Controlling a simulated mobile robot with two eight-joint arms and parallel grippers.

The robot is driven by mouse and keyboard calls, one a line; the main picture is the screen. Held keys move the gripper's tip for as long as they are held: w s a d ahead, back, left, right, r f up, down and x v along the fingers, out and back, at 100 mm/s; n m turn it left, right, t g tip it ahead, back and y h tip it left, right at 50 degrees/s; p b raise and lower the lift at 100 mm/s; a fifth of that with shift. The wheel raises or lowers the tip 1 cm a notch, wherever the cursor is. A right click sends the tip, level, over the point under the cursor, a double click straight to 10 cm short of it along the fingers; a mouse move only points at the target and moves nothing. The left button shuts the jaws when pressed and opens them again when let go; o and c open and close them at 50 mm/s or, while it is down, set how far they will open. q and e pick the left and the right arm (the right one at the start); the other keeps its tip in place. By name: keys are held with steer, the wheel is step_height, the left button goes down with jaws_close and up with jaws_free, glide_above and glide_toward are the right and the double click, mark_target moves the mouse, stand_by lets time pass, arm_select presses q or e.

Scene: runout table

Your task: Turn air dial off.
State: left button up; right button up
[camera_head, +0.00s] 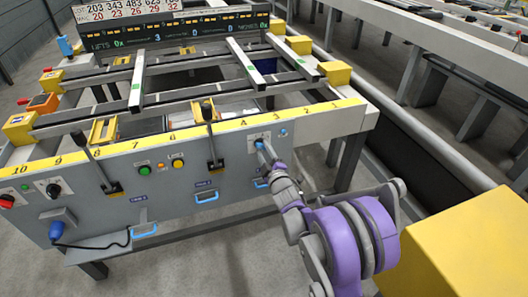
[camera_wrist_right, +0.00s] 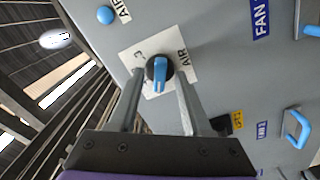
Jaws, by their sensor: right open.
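The air dial (camera_wrist_right: 159,72) is a blue handle on a round black base, set on a white plate marked AIR on the grey panel. In the wrist view its handle points roughly down the picture, toward my gripper. My right gripper (camera_wrist_right: 158,92) is open, with one finger to each side of the dial; I cannot tell whether they touch it. In the head view my right gripper (camera_head: 266,150) reaches the panel's right part and partly covers the dial and its white plate (camera_head: 251,142). My left gripper is not in view.
A blue button (camera_wrist_right: 105,14) sits near the dial. The grey panel (camera_head: 225,155) also carries levers, a green button (camera_head: 144,170), a yellow button (camera_head: 178,164), a black knob (camera_head: 54,190) and blue handles (camera_head: 144,231). A yellow block (camera_head: 465,245) stands at right.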

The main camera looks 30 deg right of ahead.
arm_select(q)
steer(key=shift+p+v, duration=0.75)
steer(key=shift+p, duration=0.05)
arm_select(e)
steer(key=v, duration=1)
steer(key=shift+s, duration=0.4)
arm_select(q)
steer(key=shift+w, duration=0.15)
arm_select(e)
steer(key=s+a+f+m+g+y, duration=0.2)
steer(key=s+a+m+g, duration=0.45)
steer(key=s, duration=0.75)
steer(key=s+a+f+m+g+y, duration=0.25)
steer(key=s+a+g, duration=0.45)
steer(key=s+a, duration=0.6)
arm_select(q)
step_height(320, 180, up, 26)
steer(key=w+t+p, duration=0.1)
steer(key=p, duration=2.2)
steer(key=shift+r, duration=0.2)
arm_select(e)
step_height(320, 180, up, 26)
steer(key=d+t, duration=0.1)
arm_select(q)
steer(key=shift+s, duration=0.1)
arm_select(e)
steer(key=shift+d+t, duration=0.15)
steer(key=shift+t, duration=0.1)
